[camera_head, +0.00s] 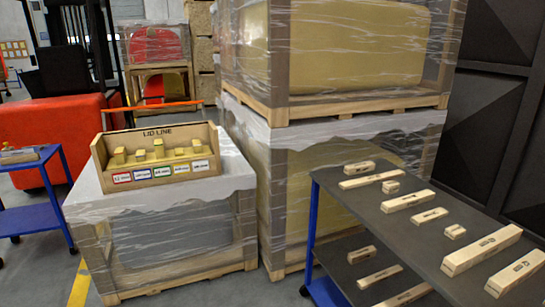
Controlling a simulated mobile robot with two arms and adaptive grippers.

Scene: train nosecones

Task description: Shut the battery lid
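I see no battery lid that I can identify. A wooden box marked "LID LINE" (158,158) stands on a plastic-wrapped crate (180,237) left of the middle. It holds several yellowish blocks in a row, and its front carries several labels with coloured borders, too small to read surely. Neither of my grippers shows in the head view.
A grey-topped cart (395,217) with blue legs at the right carries several wooden blocks on two levels. Tall wrapped crates (340,150) are stacked behind it. A red-orange vehicle (50,130) and a blue cart (30,217) stand at the left.

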